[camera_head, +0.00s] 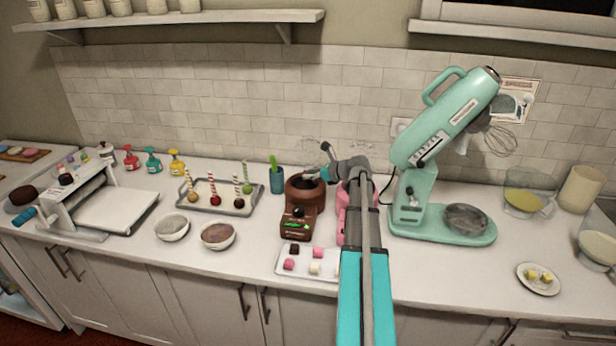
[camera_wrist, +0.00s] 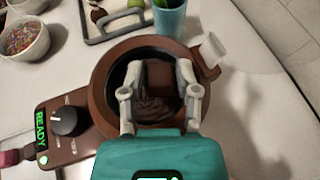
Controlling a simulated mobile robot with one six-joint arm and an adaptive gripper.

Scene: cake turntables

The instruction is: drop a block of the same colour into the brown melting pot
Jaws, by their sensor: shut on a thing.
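The brown melting pot (camera_wrist: 104,84) fills the middle of the wrist view, with dark melted chocolate (camera_wrist: 155,106) inside. In the head view the brown pot (camera_head: 318,198) stands left of my arm. My gripper (camera_wrist: 160,72) is over the pot's opening, its two fingers shut on a dark brown block (camera_wrist: 159,76). The block is between the fingertips, above or at the chocolate; the exact gap cannot be told. In the head view my gripper (camera_head: 326,176) is at the pot's top and the held block is not clear.
A pink pot (camera_head: 342,212) stands just right, partly behind my arm. A white tray (camera_head: 284,269) in front holds brown, pink and pale blocks. A teal cup (camera_head: 277,182) and a tray of cake pops (camera_head: 215,209) are left; a mint mixer (camera_head: 420,190) is right.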

